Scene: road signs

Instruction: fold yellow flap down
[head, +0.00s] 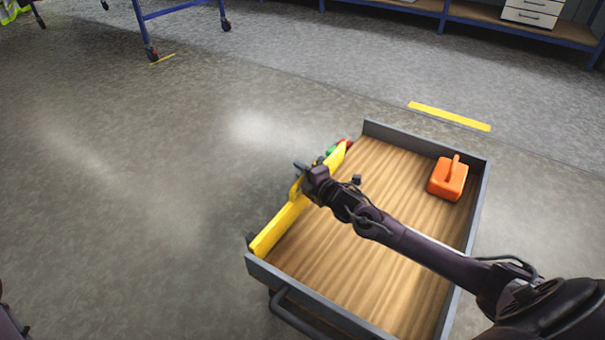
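The yellow flap (281,225) is a long yellow strip along the left side of a wood-floored cart (315,294). It stands up along that edge, though its exact tilt is hard to tell. My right gripper (299,184) is at the flap's upper middle, its arm reaching across the cart from the lower right. The fingers are small and dark against the yellow, and I cannot tell whether they are open or closed on it. My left gripper is not in view.
An orange block with a handle (447,179) sits in the cart's far right corner. Small red and green items (332,151) show by the flap's far end. Grey walls edge the cart, with a handle bar (300,318) at the near end. The floor to the left is clear.

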